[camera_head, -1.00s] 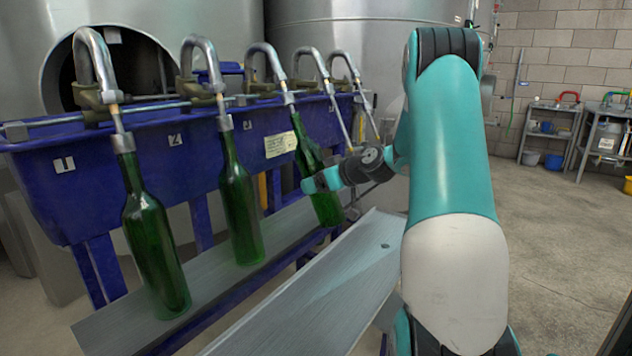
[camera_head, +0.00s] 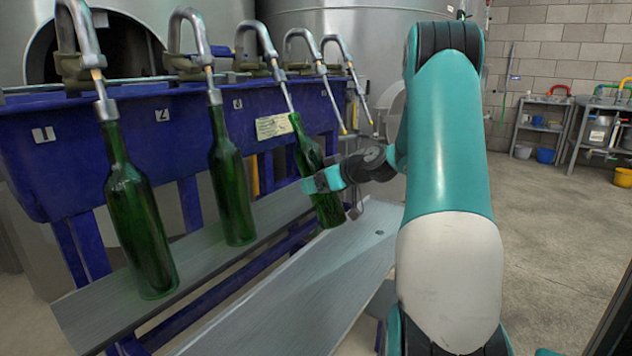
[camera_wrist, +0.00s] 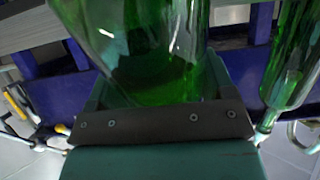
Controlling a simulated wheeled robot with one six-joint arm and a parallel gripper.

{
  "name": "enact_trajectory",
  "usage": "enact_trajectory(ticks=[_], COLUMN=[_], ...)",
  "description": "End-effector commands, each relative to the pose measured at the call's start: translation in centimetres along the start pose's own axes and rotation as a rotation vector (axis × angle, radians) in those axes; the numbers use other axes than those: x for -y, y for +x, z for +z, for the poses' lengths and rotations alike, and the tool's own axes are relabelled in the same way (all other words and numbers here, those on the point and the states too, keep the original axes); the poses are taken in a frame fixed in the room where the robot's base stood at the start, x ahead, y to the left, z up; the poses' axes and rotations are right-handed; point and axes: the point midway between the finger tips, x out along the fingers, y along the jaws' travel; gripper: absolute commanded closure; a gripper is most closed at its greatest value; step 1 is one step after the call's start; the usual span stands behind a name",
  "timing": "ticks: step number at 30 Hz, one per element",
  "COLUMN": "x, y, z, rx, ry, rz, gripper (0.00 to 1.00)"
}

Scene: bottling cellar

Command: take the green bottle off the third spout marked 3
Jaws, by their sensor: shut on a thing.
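The green bottle at the third spout (camera_head: 311,166) leans, its neck up to the left and its base out to the right, over the gap and the front board. My gripper (camera_head: 327,180) is shut around its body. The third spout (camera_head: 284,88) shows a length of thin tube above the bottle's mouth; whether the tip is still inside I cannot tell. In the wrist view the bottle (camera_wrist: 140,45) fills the space between the fingers of my gripper (camera_wrist: 155,88). The label 3 (camera_head: 238,104) shows on the blue trough.
Green bottles hang at spout 1 (camera_head: 138,215) and spout 2 (camera_head: 231,185), over the grey shelf (camera_head: 196,262). Two empty spouts (camera_head: 330,85) are just right of the held bottle. A sloping grey board (camera_head: 290,290) lies in front.

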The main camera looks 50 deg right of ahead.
Motion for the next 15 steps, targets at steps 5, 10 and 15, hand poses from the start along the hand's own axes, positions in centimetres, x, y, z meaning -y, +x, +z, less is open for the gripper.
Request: enact_trajectory(ticks=[5, 10, 15], x=[-0.1, 0.0, 0.0], y=[0.0, 0.0, 0.0], z=[0.9, 1.8, 2.7], rx=[-0.006, -0.007, -0.007], ry=[-0.003, -0.003, -0.003], rz=[0.002, 0.002, 0.001], gripper=[1.00, 1.00, 1.00])
